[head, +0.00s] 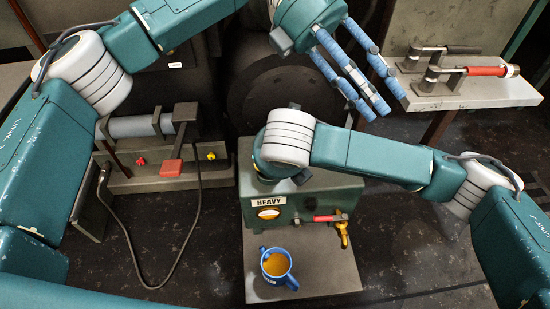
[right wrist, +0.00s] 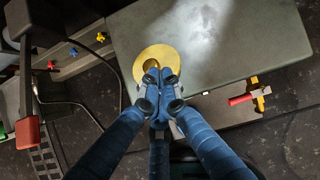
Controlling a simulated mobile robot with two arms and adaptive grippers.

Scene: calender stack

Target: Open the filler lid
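The filler lid (right wrist: 148,58) is a round brass-yellow disc on the grey-green top of the box (right wrist: 230,45) in the right wrist view. My left gripper (head: 382,103) is open and empty, in the air above and right of the box.
A blue mug (head: 277,266) with amber liquid stands on the plate before the box. A brass tap with a red handle (head: 328,218) juts from the box front.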

